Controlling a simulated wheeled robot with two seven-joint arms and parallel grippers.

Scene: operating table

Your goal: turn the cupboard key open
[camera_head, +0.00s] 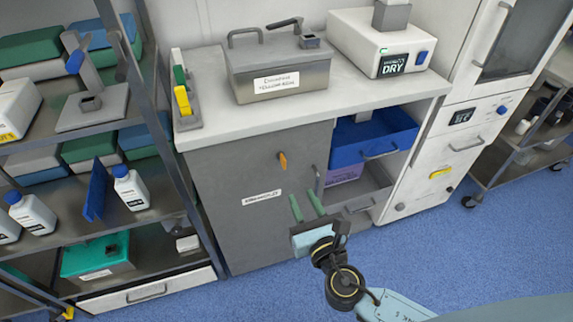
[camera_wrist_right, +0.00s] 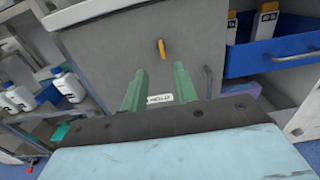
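The orange cupboard key (camera_head: 282,160) sticks out of the grey cupboard door (camera_head: 235,215), which is shut. The key also shows in the right wrist view (camera_wrist_right: 162,49), upright, beyond the fingers. My right gripper (camera_head: 307,207) has two green fingers and is in front of the door, lower and to the right of the key. In the right wrist view my right gripper (camera_wrist_right: 158,82) has its fingers apart with nothing between them, pointing toward the door just below the key. My left gripper is not in view.
A vertical door handle (camera_head: 318,182) is right of the key. A blue drawer (camera_head: 372,138) stands out at the right. A grey metal box (camera_head: 278,68) sits on the worktop (camera_head: 215,122). A shelf rack with white bottles (camera_head: 131,188) is at the left. Blue floor is clear in front.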

